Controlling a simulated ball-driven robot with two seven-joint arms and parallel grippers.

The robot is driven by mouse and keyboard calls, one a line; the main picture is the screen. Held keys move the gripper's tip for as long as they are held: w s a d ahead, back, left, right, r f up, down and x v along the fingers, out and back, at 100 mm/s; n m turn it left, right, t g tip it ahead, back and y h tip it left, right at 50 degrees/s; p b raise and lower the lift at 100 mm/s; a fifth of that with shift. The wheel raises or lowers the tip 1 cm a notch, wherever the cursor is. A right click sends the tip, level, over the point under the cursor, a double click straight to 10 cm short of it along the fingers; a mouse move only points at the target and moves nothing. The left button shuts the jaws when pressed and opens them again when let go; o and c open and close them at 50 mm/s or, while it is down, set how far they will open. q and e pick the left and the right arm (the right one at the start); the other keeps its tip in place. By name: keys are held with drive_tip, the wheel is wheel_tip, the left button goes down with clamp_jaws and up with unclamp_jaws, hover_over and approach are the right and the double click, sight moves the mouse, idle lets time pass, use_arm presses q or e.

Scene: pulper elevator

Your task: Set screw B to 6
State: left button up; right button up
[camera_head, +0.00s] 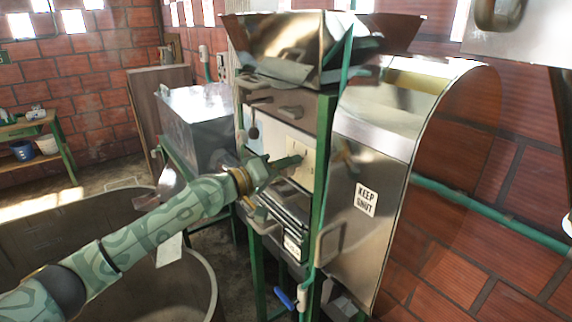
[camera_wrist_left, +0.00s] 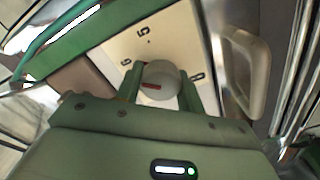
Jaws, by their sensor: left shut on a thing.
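My left gripper (camera_head: 290,161) reaches to a cream dial plate (camera_head: 302,148) on the front of the machine. In the left wrist view, a round grey knob (camera_wrist_left: 162,76), apparently screw B, sits between the gripper's two green fingers, which are shut on it. A short red mark shows on the knob's face, low and left of its middle. The dial plate (camera_wrist_left: 118,47) carries black numerals above, left and right of the knob; they are rotated, and I cannot read them all surely. No letter B is legible. My right gripper is not in view.
A pale handle (camera_wrist_left: 245,72) stands out right of the dial in the wrist view. The machine has a metal hopper (camera_head: 290,45) on top, a green frame and a curved metal cover (camera_head: 395,100) marked "KEEP SHUT". A large round tub (camera_head: 190,285) stands at lower left.

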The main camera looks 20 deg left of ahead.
use_arm(q)
drive_tip(key=shift+n, duration=0.6)
drive_tip(key=o, duration=1)
drive_tip(key=shift+a, duration=0.1)
drive_tip(key=b+v, duration=0.6)
drive_tip(key=v, duration=1)
drive_tip(key=shift+s+a+b, duration=0.1)
drive_tip(key=shift+b, duration=0.25)
drive_tip(key=shift+f, duration=0.1)
